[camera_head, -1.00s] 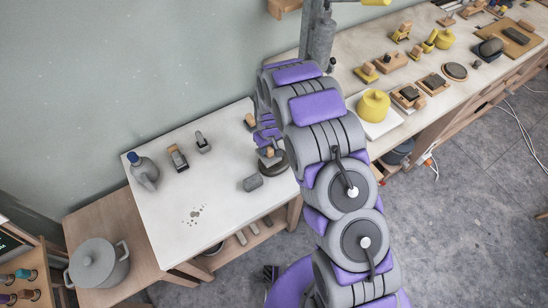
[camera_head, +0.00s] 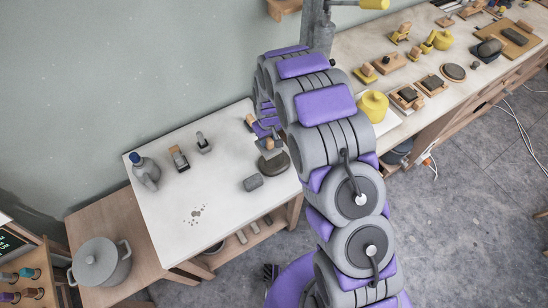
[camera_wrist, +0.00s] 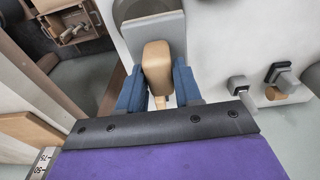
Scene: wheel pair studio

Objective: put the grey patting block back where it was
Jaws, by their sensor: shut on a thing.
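The grey patting block with a wooden handle (camera_wrist: 157,64) is in my gripper. In the wrist view the tan handle stands between two blue fingers, and the grey body shows beyond it. In the head view my gripper (camera_head: 267,139) is over the right part of the white table (camera_head: 160,225), just above a dark round disc (camera_head: 275,165). The block (camera_head: 270,151) overlaps the disc's far edge in the picture. I cannot tell whether they touch. My arm hides part of the table's right end.
A grey cylinder (camera_head: 253,183) lies near the front edge. A blue-capped bottle (camera_head: 145,172), a wood-and-grey tool (camera_head: 179,158) and a small grey tool (camera_head: 203,143) stand at the back left. A pot (camera_head: 101,265) stands beyond the left end.

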